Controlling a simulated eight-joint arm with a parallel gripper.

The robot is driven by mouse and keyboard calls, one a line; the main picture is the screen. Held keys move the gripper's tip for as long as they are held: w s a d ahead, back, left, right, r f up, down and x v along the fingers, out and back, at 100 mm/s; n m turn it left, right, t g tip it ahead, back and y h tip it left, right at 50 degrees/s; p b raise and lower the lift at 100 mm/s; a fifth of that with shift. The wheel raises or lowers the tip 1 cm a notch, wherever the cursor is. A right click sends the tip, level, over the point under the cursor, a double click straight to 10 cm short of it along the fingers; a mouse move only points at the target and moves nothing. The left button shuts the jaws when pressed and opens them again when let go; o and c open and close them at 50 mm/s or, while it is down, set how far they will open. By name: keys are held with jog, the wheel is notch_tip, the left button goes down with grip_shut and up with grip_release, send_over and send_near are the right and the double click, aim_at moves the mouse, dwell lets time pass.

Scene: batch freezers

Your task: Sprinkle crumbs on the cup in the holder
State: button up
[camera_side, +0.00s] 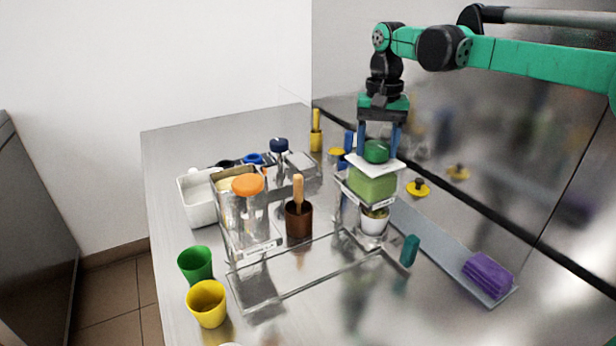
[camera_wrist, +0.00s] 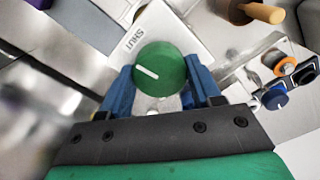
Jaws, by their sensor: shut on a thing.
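My gripper (camera_side: 379,140) points down, its blue fingers shut on the round green knob (camera_side: 376,152) on top of a clear dispenser (camera_side: 372,184) with green contents. The wrist view shows the knob (camera_wrist: 160,68) between the fingers. Its white line slants toward the upper left. The white plate (camera_wrist: 165,35) under it bears the word SHUT above and left of the knob. A small white cup (camera_side: 374,221) stands upright below the dispenser; its contents are too small to tell. I cannot see anything falling into it.
Another clear dispenser (camera_side: 243,208) with an orange knob stands left. A brown pot (camera_side: 299,219) with a wooden handle is between. Green (camera_side: 195,265) and yellow (camera_side: 206,303) cups stand front left. A purple block (camera_side: 488,274) lies right, near a steel back wall.

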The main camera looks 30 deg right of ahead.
aim_at(377, 145)
jog(key=shift+m, duration=1)
jog(key=o, duration=1.3)
jog(key=shift+r, duration=0.1)
jog(key=shift+r, duration=2.75)
